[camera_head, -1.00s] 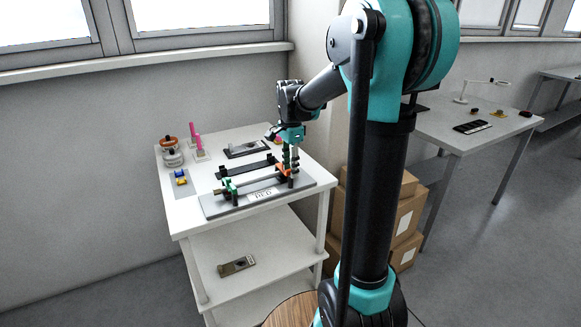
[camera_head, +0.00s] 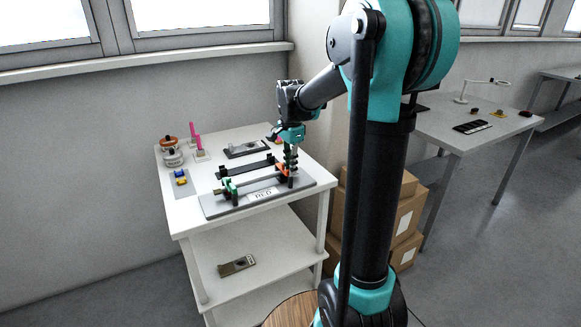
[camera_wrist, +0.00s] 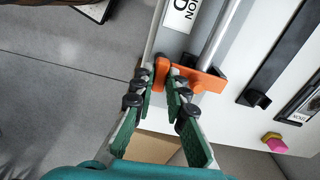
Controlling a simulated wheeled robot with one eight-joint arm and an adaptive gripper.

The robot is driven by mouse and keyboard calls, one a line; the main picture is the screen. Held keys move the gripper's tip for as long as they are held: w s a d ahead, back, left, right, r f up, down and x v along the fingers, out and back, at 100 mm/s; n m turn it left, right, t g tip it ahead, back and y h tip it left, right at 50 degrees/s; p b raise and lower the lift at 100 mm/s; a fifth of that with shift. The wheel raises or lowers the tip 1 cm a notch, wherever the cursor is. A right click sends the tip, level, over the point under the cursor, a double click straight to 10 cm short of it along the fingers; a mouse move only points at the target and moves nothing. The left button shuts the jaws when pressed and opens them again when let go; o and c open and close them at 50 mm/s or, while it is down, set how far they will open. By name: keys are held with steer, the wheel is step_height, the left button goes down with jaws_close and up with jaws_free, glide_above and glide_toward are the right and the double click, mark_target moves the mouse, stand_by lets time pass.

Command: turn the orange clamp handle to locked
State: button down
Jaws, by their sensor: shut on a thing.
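The orange clamp handle (camera_wrist: 161,74) shows in the wrist view between my gripper's fingertips, beside an orange clamp block (camera_wrist: 203,80) on the rod fixture. My gripper (camera_wrist: 158,90) is shut on the handle, with green-padded fingers on either side of it. In the head view my gripper (camera_head: 290,160) points down at the right end of the fixture, and the orange part (camera_head: 283,169) is partly hidden behind it. The fixture's grey base plate (camera_head: 222,208) carries a rod and a green clamp (camera_head: 229,186) at its left end.
The fixture stands on a white table (camera_head: 185,218). A dark bracket (camera_head: 243,148) lies behind. Cardboard boxes (camera_head: 405,220) stand on the floor to the right.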

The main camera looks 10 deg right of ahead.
steer(key=n, duration=0.8)
steer(key=shift+n, duration=0.4)
steer(key=n, duration=0.4)
steer(key=shift+n, duration=2.1)
steer(key=c, duration=1.5)
jaws_free()
steer(key=shift+c, duration=0.2)
step_height(320, 180, up, 12)
